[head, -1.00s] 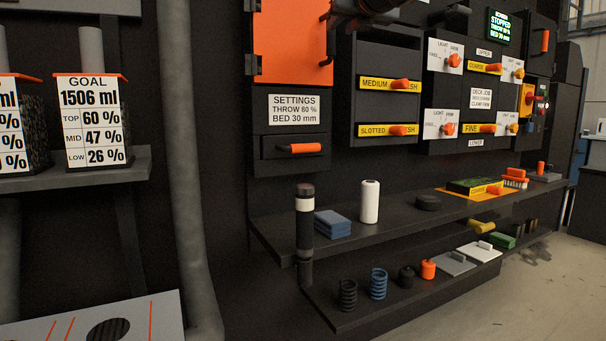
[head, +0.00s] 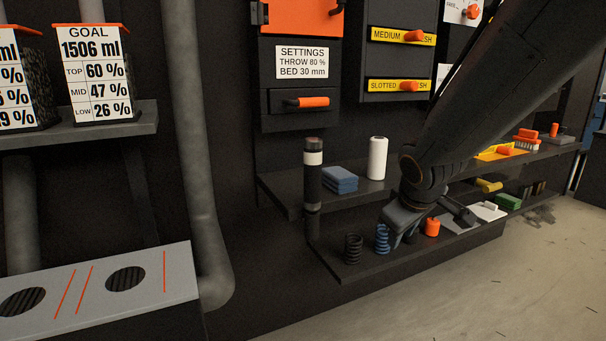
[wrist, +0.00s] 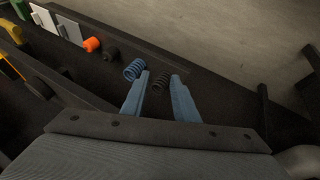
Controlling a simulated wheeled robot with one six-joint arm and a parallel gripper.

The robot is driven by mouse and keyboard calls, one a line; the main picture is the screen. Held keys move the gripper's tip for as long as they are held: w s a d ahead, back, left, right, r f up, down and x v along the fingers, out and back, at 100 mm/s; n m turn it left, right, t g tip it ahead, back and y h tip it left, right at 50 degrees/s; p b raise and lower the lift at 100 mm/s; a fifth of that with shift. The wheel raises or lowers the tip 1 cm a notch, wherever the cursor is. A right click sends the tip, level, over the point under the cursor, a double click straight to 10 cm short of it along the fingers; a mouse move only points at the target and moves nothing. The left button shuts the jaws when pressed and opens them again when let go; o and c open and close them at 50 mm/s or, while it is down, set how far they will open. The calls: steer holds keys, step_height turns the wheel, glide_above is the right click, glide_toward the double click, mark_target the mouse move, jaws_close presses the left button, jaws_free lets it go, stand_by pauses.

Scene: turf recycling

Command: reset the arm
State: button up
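My arm comes in from the upper right of the head view and reaches down over the lower shelf (head: 370,262). My gripper (wrist: 160,75) is open in the wrist view, with its two blue fingers apart. A black spring (wrist: 160,79) shows between the fingertips, and I see no grip on it. A blue spring (wrist: 134,69) is just left of the fingers. In the head view the black spring (head: 353,249) and blue spring (head: 382,239) stand on the lower shelf, left of my wrist. My fingertips are hard to make out there.
An orange cylinder (head: 432,227) stands near my wrist on the lower shelf. The upper shelf holds a white cylinder (head: 377,158) and blue blocks (head: 340,180). A dark post (head: 313,185) with a white band stands at the shelf's left end. The floor (head: 470,290) in front is clear.

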steer(key=s+a+f+m+g+y, duration=0.15)
steer(key=s+f+m+g, duration=0.35)
steer(key=s+f, duration=0.55)
steer(key=s+a+r+n+g, duration=0.1)
steer(key=s+a+n, duration=0.2)
steer(key=s+a, duration=0.65)
steer(key=s+a+r+n, duration=0.2)
steer(key=s+a, duration=0.5)
steer(key=a, duration=0.5)
steer(key=d+r+m+p, duration=0.3)
steer(key=d+r+p, duration=0.7)
steer(key=r+p, duration=0.3)
steer(key=d+r+m+p, duration=0.3)
steer(key=d+r+p, duration=0.7)
steer(key=r+p, duration=0.3)
steer(key=shift+d+r+m+p, duration=0.3)
steer(key=shift+d+r+p, duration=0.1)
steer(key=shift+p, duration=1.35)
